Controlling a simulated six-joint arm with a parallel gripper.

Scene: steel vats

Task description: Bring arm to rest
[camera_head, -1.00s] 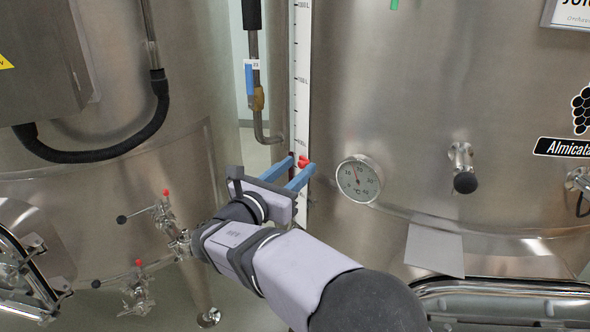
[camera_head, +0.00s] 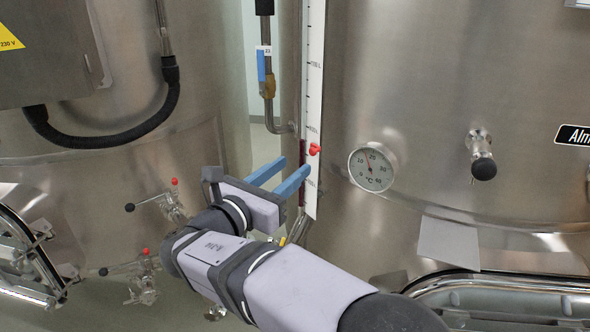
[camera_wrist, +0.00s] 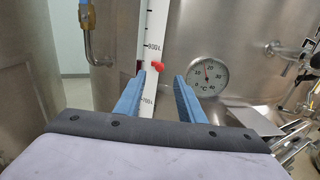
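My gripper (camera_head: 286,178) has two blue fingers and is open and empty. In the head view it points toward the white level scale (camera_head: 313,95) on the right vat, just left of and below the small red marker (camera_head: 314,149). In the wrist view the fingers (camera_wrist: 158,92) stand apart, with the scale (camera_wrist: 150,60) and the red marker (camera_wrist: 158,66) seen beyond and between them. Nothing is held. The arm reaches in from the lower right of the head view.
Steel vats stand left (camera_head: 215,70) and right (camera_head: 450,70), with a narrow gap between. A round thermometer (camera_head: 373,168) and a sampling tap (camera_head: 481,155) stick out at right. Valves with red knobs (camera_head: 174,183) are at lower left. A pipe with a blue-handled valve (camera_head: 262,66) hangs in the gap.

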